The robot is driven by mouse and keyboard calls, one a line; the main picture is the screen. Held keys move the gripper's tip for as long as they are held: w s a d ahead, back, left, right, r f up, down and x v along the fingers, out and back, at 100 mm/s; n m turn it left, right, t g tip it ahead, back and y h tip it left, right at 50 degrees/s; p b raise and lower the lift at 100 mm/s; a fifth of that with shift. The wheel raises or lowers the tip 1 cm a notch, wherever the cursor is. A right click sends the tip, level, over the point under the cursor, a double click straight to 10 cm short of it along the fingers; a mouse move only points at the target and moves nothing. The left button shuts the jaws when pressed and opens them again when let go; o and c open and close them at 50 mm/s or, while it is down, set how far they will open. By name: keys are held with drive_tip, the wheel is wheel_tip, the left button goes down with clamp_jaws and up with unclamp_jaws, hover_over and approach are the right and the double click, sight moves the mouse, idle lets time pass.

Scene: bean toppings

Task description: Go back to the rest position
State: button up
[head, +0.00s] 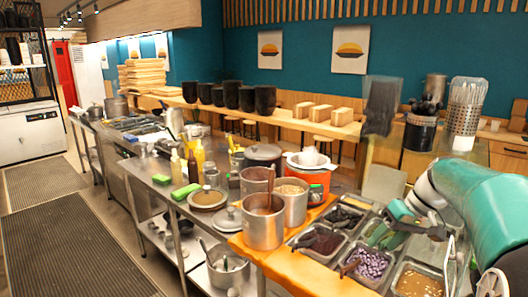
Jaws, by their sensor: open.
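My gripper (390,226) is at the right of the head view, at the end of my teal and white arm. It is open and appears empty. It hangs over the metal topping trays, close to the tray with green contents (381,236). The exact gap between the fingertips and the tray is hard to tell. Part of the arm is cut off by the right edge.
Trays of purple-white beans (372,264) and brown beans (418,285) lie below the arm. Tall metal pots (263,225) stand left of the trays on an orange board (330,279). A utensil holder (463,115) stands behind the arm. The left floor aisle is clear.

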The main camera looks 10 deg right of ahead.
drive_tip(key=s+a+r+h, duration=0.1)
drive_tip(key=s+a+h, duration=0.1)
drive_tip(key=s+a, duration=0.35)
drive_tip(key=s+a+h, duration=0.2)
drive_tip(key=s+a, duration=0.1)
drive_tip(key=a, duration=0.6)
drive_tip(key=s+a+f+t, duration=0.3)
drive_tip(key=s+a, duration=0.3)
drive_tip(key=s, duration=0.4)
drive_tip(key=shift+a+f+m+h, duration=0.15)
drive_tip(key=shift+f+m+h, duration=0.15)
drive_tip(key=shift+f, duration=0.1)
drive_tip(key=c, duration=0.3)
drive_tip(key=shift+c, duration=0.2)
drive_tip(key=shift+d, duration=0.2)
